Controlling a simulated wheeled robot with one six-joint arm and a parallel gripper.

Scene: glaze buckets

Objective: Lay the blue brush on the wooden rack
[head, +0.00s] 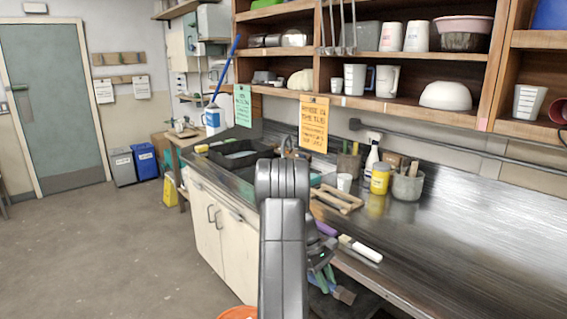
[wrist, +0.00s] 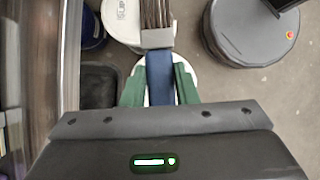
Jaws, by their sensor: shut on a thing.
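The blue brush (wrist: 160,78) is in my gripper (wrist: 160,88). In the wrist view its blue handle lies between the two green fingers, with the metal ferrule and bristles pointing away. In the head view my gripper (head: 323,279) is low, beside the counter's front edge and partly hidden by my arm. The brush's bristle end (head: 345,295) shows below the counter edge. The wooden rack (head: 350,207) lies flat on the metal counter, behind and above the gripper. My arm hides part of the area to its left.
On the metal counter (head: 450,255) are a yellow jar (head: 380,180), a grey pot (head: 407,187), a white cup (head: 344,182) and a white-handled tool (head: 367,252) near the front edge. The counter's right side is clear. An orange bucket (head: 238,313) stands below. A white lidded bucket (wrist: 120,25) shows beneath the gripper.

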